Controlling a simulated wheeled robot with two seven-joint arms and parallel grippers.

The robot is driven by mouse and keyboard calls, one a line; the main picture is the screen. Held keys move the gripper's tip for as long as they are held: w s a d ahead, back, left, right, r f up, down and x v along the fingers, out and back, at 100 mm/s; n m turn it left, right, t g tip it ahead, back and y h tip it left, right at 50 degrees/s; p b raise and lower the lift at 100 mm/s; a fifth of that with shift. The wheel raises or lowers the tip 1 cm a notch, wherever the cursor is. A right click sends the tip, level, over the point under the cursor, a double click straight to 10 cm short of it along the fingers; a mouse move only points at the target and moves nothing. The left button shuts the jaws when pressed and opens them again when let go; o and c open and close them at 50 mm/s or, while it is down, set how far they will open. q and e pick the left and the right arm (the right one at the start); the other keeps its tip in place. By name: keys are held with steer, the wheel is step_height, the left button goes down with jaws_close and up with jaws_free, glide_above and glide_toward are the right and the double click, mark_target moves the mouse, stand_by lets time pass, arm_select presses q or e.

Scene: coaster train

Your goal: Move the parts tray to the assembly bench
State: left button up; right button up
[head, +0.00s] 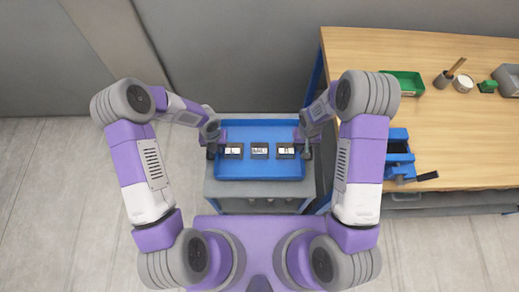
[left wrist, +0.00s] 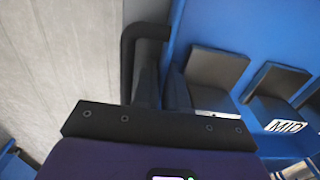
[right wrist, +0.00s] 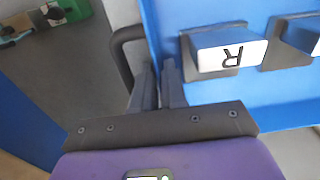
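The parts tray (head: 260,171) is a blue, shallow tray lying level on a grey cart. Three dark holders with white labels stand in it: a left one (head: 233,151), a middle one (head: 259,151) and a right one (head: 285,151). My left gripper (left wrist: 163,68) is at the tray's left black handle (left wrist: 127,65). My right gripper (right wrist: 157,65) is at its right black handle (right wrist: 118,62). In both wrist views the fingers are close together beside the handle bar. The fingers and palm hide part of each handle, so whether they clamp it is unclear.
The grey cart (head: 222,190) stands before a grey wall. The wooden assembly bench (head: 440,140) is at the right. On it are a green bin (head: 403,82), a brush pot (head: 443,79), a grey bin (head: 508,80) and a blue fixture (head: 398,150) near the left edge.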

arm_select(q)
jaws_close()
arm_select(e)
jaws_close()
arm_select(q)
steer(key=shift+w+r, duration=0.1)
steer(key=shift+w, duration=0.05)
arm_select(e)
steer(key=shift+w+r, duration=0.1)
steer(key=shift+w, duration=0.05)
stand_by(0.7)
